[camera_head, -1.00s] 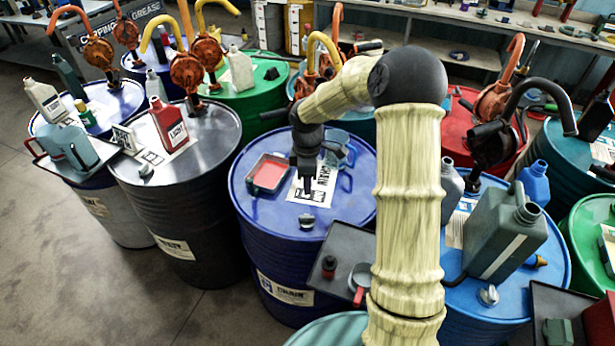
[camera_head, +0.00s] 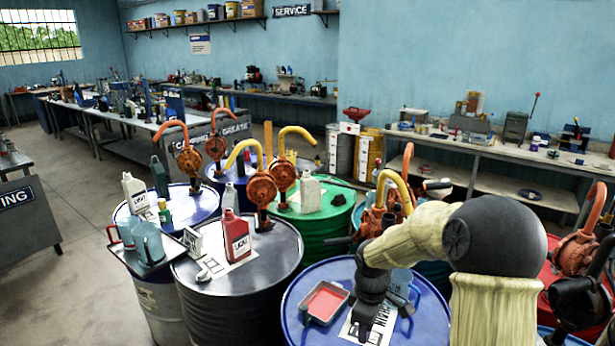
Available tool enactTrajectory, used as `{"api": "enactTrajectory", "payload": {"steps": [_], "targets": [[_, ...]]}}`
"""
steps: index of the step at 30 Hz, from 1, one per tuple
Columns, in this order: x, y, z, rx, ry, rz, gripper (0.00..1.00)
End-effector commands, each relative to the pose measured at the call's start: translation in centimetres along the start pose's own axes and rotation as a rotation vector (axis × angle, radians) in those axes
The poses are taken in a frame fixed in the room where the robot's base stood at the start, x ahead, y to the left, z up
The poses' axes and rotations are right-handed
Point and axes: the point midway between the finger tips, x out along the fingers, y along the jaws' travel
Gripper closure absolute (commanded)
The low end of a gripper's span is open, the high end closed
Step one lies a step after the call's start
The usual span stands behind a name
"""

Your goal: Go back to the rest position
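My arm (camera_head: 480,240) rises at the lower right, in a cream sleeve with dark joints. It bends over the blue drum (camera_head: 292,299) at the front. My gripper (camera_head: 362,328) points down over the white label sheet (camera_head: 381,322) on that drum's top. The fingertips are small and dark near the frame's bottom edge, so I cannot tell whether they are open or shut. A shallow tray of red liquid (camera_head: 324,302) sits on the drum, left of my gripper. A blue-grey jug (camera_head: 401,285) stands behind my gripper, partly hidden by the arm.
A dark drum (camera_head: 225,306) with a red bottle (camera_head: 236,237) stands to the left. A green drum (camera_head: 322,226) and orange hand pumps (camera_head: 262,187) stand behind. A workbench (camera_head: 490,150) runs along the back right. Open floor (camera_head: 75,285) lies at the left.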

Motion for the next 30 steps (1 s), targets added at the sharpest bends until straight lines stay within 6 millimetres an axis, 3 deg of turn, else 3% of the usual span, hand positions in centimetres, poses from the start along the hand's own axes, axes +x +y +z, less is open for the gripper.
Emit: {"api": "enactTrajectory", "payload": {"steps": [9, 15, 20, 30], "targets": [[-3.1, -8.6, 4.9, 0.590, 0.073, 0.077, 0.64], [-3.9, -12.9, 7.9, 0.943, 0.164, 0.092, 0.64], [-4.0, -14.2, 8.7, 1.054, 0.195, 0.089, 0.64], [-4.0, -14.1, 8.7, 1.055, 0.194, 0.088, 0.64]]}}
